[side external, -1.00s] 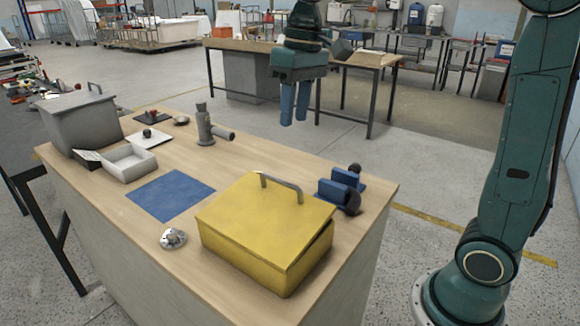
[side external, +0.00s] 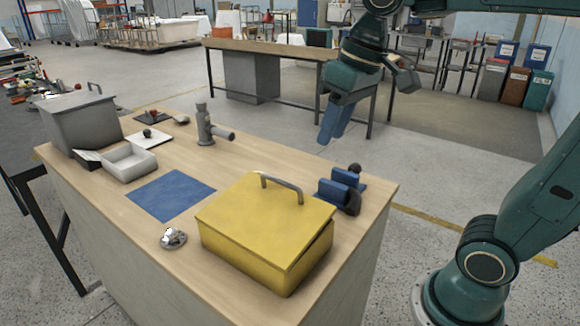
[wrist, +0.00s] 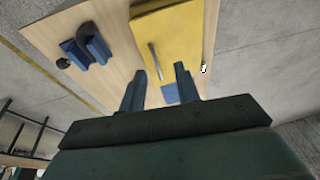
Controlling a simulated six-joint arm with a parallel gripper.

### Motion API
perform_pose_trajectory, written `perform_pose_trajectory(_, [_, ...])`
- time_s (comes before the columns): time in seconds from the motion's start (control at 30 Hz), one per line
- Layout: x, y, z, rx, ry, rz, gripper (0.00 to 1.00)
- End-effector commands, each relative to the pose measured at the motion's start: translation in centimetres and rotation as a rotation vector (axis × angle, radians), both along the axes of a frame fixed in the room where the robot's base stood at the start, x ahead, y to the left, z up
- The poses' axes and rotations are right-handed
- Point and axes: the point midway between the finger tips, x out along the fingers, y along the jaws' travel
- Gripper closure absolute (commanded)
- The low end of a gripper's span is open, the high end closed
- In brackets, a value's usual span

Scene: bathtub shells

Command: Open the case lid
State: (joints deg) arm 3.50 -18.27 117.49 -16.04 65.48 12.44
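The yellow case (side external: 262,240) stands at the near right of the workbench with its lid (side external: 255,212) down. A thin dark gap shows under the lid at its right edge. A grey bar handle (side external: 283,188) rises from the lid. My gripper (side external: 328,138) is in the air above and behind the case, tilted, with its blue fingers pointing down and left. In the wrist view my gripper (wrist: 160,82) has its two fingers apart with nothing between them. The yellow case (wrist: 170,45) and its handle (wrist: 155,60) show beyond the fingertips.
A blue clamp-like fixture with a black knob (side external: 340,190) stands right behind the case. A grey pipe fitting (side external: 205,128), a white tray (side external: 128,162), a grey bin (side external: 80,125), a blue mat (side external: 170,194) and a metal part (side external: 173,238) are also on the bench.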

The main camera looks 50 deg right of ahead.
Motion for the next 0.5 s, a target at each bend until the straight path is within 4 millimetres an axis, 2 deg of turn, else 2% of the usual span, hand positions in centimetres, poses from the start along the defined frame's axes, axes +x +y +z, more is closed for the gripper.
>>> perform_pose_trajectory(0.5, [-4.4, -0.5, -1.9, -0.027, -0.102, -0.008, 0.68])
